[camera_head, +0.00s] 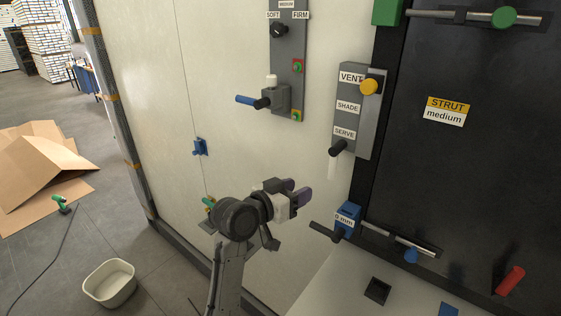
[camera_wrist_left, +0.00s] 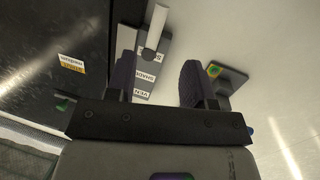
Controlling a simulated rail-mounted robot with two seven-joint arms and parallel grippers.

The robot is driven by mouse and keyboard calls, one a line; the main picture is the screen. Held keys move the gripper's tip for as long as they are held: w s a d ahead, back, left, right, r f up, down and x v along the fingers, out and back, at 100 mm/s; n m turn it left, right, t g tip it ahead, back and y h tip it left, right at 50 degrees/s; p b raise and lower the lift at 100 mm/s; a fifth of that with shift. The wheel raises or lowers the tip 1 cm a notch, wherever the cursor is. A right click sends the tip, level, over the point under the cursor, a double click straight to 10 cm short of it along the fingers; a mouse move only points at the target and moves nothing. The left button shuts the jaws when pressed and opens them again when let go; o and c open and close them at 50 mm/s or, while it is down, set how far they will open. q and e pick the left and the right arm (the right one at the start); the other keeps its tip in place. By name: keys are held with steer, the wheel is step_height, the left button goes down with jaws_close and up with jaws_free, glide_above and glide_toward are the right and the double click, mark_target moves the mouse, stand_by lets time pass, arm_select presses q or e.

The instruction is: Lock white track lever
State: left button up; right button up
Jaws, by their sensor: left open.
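A white lever (camera_head: 332,168) hangs down below a black round knob (camera_head: 338,148) at the SERVE end of a grey track plate (camera_head: 350,118) marked VENT, SHADE and SERVE. In the left wrist view the white lever (camera_wrist_left: 157,22) shows at the top, beyond the fingers, with the track plate (camera_wrist_left: 163,57) partly hidden behind them. My left gripper (camera_head: 297,191) is open and empty, with purple finger pads. It is below and left of the lever, apart from it. It also shows in the left wrist view (camera_wrist_left: 157,68). My right gripper is not in view.
A grey panel (camera_head: 289,45) with a blue-handled lever (camera_head: 245,100) stands to the left. A blue block (camera_head: 347,217) with a black handle is at lower right. The wall between is clear.

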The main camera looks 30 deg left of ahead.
mark_target(331, 165)
arm_select(q)
steer(key=shift+m+t+h, duration=0.3)
steer(key=shift+m+t, duration=0.2)
steer(key=shift+m, duration=0.1)
steer(key=p+x, duration=0.1)
steer(key=x, duration=0.3)
steer(key=r+p+x, duration=0.1)
steer(key=x, duration=0.7)
steer(key=shift+a+r+p, duration=0.1)
steer(key=shift+r+p, duration=0.25)
steer(key=shift+p, duration=0.05)
steer(key=shift+x, duration=0.95)
steer(key=c, duration=0.4)
jaws_close()
